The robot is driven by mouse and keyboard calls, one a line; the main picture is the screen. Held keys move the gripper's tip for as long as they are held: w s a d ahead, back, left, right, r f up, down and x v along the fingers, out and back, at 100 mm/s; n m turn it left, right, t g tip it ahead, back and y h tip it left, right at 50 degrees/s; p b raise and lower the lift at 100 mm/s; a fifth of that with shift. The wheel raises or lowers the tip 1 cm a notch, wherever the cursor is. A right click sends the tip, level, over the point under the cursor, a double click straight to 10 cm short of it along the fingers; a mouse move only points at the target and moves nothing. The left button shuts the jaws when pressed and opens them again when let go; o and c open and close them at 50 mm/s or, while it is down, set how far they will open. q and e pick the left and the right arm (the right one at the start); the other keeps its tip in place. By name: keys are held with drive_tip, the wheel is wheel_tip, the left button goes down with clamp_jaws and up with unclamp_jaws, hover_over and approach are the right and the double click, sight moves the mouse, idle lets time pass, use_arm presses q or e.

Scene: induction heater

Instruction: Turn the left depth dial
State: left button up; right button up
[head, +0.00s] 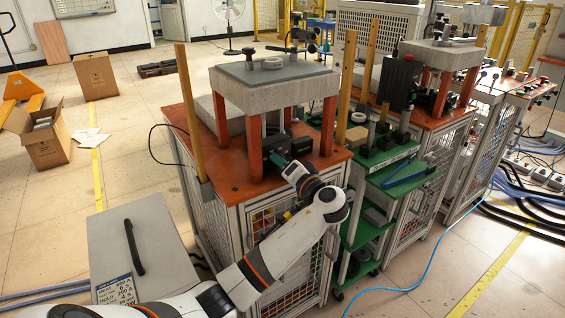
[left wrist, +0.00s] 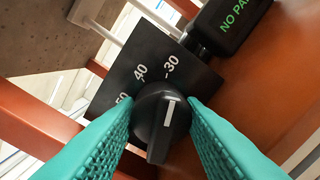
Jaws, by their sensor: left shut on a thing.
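The depth dial is a black knob (left wrist: 160,125) with a white line, in front of a black scale plate (left wrist: 140,75) marked 30, 40 and 50. The line points up, roughly toward the 30 mark. My left gripper (left wrist: 161,118) has its teal fingers on both sides of the knob, shut on it. In the head view my left gripper (head: 276,158) reaches under the grey slab (head: 270,92) of the near bench, and the knob is hidden there. My right gripper is not in view.
Orange legs (head: 328,125) hold the slab above the orange bench top (head: 235,180); one stands close to my left gripper. A black box with green lettering (left wrist: 232,22) sits beside the scale plate. A green cart (head: 385,160) stands to the right.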

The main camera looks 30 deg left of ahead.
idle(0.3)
use_arm(q)
drive_tip(key=o, duration=1)
drive_tip(key=shift+s, duration=0.1)
drive_tip(key=shift+f, duration=0.1)
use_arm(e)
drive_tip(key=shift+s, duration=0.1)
